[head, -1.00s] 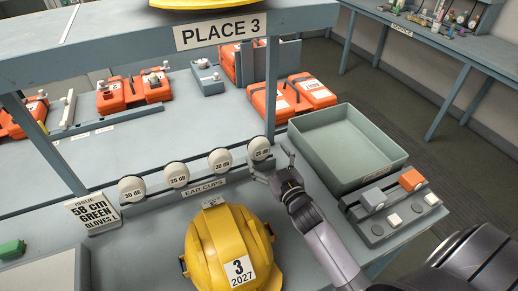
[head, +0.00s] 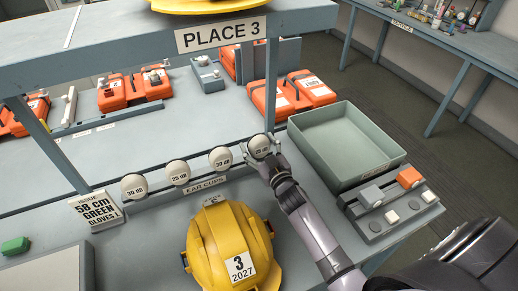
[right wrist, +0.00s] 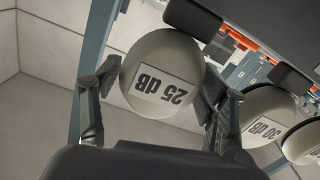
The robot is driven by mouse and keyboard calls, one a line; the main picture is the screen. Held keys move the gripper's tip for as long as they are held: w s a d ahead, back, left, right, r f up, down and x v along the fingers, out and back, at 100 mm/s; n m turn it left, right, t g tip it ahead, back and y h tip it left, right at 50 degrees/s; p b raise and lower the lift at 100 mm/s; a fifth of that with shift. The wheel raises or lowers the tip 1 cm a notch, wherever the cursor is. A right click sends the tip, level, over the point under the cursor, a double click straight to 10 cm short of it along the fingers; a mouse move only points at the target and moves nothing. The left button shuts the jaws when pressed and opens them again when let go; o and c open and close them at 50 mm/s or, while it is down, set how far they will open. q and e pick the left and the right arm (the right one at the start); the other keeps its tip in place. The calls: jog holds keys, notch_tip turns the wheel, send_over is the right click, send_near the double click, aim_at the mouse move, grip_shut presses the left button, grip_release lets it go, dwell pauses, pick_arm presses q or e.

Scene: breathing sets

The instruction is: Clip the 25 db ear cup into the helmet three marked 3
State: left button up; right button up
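The right gripper (head: 259,150) has its fingers around the rightmost white ear cup (head: 259,146) on the rail. In the right wrist view this ear cup (right wrist: 160,75), marked 25 dB, sits between the two spread fingers. They are very close to its sides; firm contact cannot be made out. It is still at its place on the rail. The left gripper is not in view.
More ear cups hang to the left: a 30 dB (head: 221,158), a 25 dB (head: 177,172) and a 30 dB (head: 134,186). A green-grey tray (head: 340,140) and a block with switches (head: 390,208) stand right. An issue card (head: 96,211) stands left. A shelf (head: 120,50) spans above.

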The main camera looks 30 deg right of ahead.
jog(key=c, duration=0.9)
jog(key=shift+r, duration=0.1)
